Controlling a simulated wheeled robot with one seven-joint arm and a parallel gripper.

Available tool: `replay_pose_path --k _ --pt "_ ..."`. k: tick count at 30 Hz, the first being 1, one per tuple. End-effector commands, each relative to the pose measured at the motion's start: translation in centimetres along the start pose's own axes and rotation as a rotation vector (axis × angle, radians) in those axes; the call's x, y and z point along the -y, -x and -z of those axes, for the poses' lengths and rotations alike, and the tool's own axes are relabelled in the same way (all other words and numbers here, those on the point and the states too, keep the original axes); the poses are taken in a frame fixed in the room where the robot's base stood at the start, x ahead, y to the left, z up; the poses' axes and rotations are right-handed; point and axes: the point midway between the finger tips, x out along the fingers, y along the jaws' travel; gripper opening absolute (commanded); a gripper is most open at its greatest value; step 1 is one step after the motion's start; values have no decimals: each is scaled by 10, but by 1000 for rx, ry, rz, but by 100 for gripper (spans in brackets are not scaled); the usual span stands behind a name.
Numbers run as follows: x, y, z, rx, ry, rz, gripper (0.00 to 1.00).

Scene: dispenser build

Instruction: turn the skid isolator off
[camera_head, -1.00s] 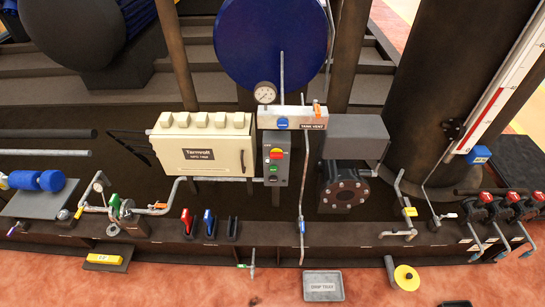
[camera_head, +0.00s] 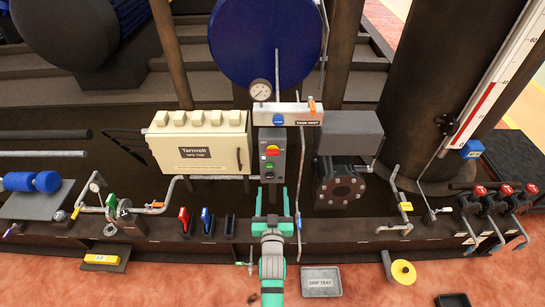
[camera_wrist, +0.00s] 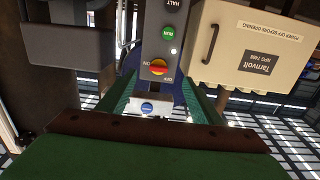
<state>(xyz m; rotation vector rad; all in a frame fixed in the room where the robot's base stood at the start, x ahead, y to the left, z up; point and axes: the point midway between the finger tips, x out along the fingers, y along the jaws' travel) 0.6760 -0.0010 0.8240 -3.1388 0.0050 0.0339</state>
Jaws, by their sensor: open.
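The skid isolator (camera_head: 272,151) is a yellow and red rotary switch on the front of a grey control box (camera_head: 280,179). It also shows in the wrist view (camera_wrist: 158,67), where its red handle lies roughly level across the yellow disc, with ON and OFF labels beside it. I cannot tell firmly which label the handle points to. My green gripper (camera_head: 270,193) is open and empty, in front of the lower part of the control box and below the isolator in the head view. In the wrist view the isolator appears between the fingers (camera_wrist: 158,85), apart from them.
A green RUN button (camera_wrist: 167,32) sits on the same box. A cream Tarnvolt cabinet (camera_head: 200,145) stands left of it. A thin upright pipe (camera_head: 299,190) runs close on the right. The tank vent bar (camera_head: 295,113) crosses above. A drip tray (camera_head: 321,281) lies on the floor.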

Motion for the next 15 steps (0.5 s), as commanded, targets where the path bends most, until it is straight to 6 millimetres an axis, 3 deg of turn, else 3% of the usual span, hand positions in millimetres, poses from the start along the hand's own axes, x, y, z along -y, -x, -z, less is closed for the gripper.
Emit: replay_pose_path --k 1,4,15 --pt "0 -16 10 -10 1 1 59" --pt "0 -37 21 -18 2 2 59" --pt "0 -72 30 -22 3 3 59"
